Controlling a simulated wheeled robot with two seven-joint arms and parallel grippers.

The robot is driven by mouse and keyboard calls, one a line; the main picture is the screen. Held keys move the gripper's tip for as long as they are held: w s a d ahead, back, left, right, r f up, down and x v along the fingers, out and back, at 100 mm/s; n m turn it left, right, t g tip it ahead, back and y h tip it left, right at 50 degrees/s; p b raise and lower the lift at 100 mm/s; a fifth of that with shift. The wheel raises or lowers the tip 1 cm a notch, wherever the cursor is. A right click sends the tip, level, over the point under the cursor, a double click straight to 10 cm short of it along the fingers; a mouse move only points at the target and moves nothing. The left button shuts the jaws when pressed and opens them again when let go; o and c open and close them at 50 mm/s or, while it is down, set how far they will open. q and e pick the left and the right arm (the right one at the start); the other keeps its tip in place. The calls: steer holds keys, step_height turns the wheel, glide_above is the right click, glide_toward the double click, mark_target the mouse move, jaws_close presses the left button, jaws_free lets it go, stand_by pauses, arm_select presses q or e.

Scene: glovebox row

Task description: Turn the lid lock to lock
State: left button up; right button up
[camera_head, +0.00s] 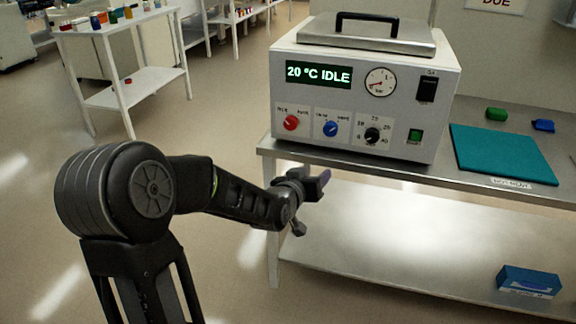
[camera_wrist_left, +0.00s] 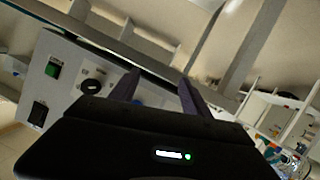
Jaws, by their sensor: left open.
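A white box-shaped device (camera_head: 366,80) with a metal lid (camera_head: 367,34) stands on the bench. Its front has a red knob (camera_head: 291,122), a blue knob (camera_head: 330,128) and a black dial (camera_head: 372,135). The small labels are too blurred to tell which knob is the lid lock. My left gripper (camera_head: 310,204) is open and empty, below and in front of the red and blue knobs, apart from the panel. In the left wrist view its fingers (camera_wrist_left: 158,92) point toward the panel, with the black dial (camera_wrist_left: 92,87) to their left. My right gripper is not in view.
The display reads 20 °C IDLE, beside a gauge (camera_head: 380,82). A black switch (camera_head: 427,88) and green button (camera_head: 415,135) are at the panel's right. The bench edge (camera_head: 300,152) lies just above my gripper. A teal mat (camera_head: 500,155) lies right of the device.

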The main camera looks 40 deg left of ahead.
mark_target(289, 125)
arm_select(q)
steer(key=s+a+r+n+t+y+b, duration=0.1)
steer(key=s+a+r+t+y+b, duration=0.1)
steer(key=a+r, duration=0.6)
steer(key=shift+s+a+r+n+t+y+b, duration=0.25)
steer(key=shift+s+t+y+b, duration=0.2)
steer(key=shift+b, duration=0.7)
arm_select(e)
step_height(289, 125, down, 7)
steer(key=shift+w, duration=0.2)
arm_select(q)
steer(key=shift+w, duration=0.1)
steer(key=shift+b+x, duration=0.4)
steer(key=shift+x, duration=3.5)
steer(key=shift+f, duration=0.15)
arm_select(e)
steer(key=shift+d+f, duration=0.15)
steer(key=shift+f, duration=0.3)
arm_select(q)
jaws_close()
